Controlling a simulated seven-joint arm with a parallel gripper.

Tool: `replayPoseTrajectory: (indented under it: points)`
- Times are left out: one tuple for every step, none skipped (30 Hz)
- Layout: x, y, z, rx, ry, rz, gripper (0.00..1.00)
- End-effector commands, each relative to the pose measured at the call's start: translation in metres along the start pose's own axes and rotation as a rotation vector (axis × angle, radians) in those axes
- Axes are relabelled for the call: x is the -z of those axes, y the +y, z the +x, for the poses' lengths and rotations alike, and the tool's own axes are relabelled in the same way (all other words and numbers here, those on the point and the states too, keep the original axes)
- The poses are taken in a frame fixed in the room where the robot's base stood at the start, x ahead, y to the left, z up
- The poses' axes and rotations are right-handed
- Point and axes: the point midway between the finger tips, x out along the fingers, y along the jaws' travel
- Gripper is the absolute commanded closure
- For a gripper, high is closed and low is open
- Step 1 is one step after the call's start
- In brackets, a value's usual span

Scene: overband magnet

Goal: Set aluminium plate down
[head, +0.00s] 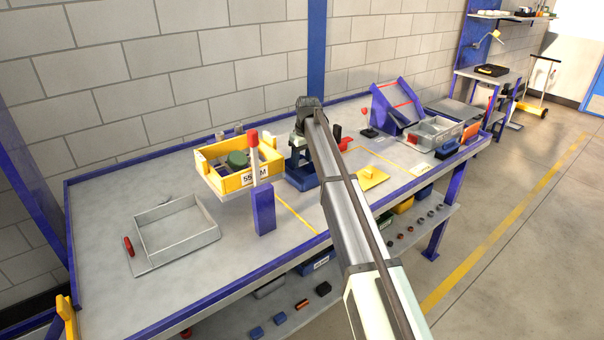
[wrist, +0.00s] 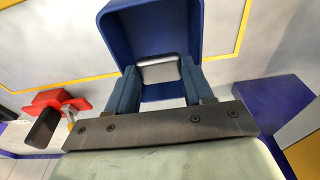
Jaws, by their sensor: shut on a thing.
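My gripper (wrist: 157,80) has its two blue-grey fingers shut on a small pale metal plate (wrist: 162,70), which I take for the aluminium plate. The plate shows between the fingertips, over or inside the open blue bin (wrist: 150,18). I cannot tell whether it touches the bin's floor. In the head view my gripper (head: 300,150) is at the blue bin (head: 302,183), which stands mid-table. The plate is hidden there, and my arm covers part of the area.
A yellow bin (head: 222,182) with items stands left of the blue bin, with a purple post (head: 263,208) in front. A grey tray (head: 178,238) lies further left. A yellow plate with a knob (head: 372,179) lies right of my arm. A red-and-black item (wrist: 60,103) is left in the wrist view.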

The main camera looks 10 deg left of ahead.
Motion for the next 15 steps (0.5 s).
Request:
replayPoseTrajectory:
  points:
    - [-0.002,0.0,0.009,0.0,-0.001,0.0,0.82]
    - [-0.003,0.0,0.012,0.0,0.0,0.0,0.82]
    - [-0.003,0.0,0.016,0.0,0.0,0.0,0.82]
    - [-0.003,0.0,0.018,0.0,0.001,0.0,0.82]
    - [-0.003,0.0,0.02,0.0,0.0,0.0,0.82]
    - [-0.004,0.0,0.023,0.0,0.0,0.0,0.82]
    - [-0.004,0.0,0.025,0.0,0.0,0.0,0.82]
    - [-0.004,0.0,0.027,0.0,0.0,0.0,0.82]
    - [-0.005,0.0,0.031,0.0,-0.001,0.0,0.82]
    - [-0.006,0.0,0.034,0.0,-0.001,0.0,0.82]
    - [-0.006,0.0,0.037,0.0,0.0,0.0,0.82]
    - [-0.007,0.0,0.043,0.0,0.0,0.001,0.82]
    - [-0.007,0.0,0.046,0.0,0.0,0.001,0.82]
    - [-0.008,0.0,0.05,0.0,0.0,0.001,0.82]
    - [-0.009,0.0,0.054,0.0,-0.001,0.001,0.82]
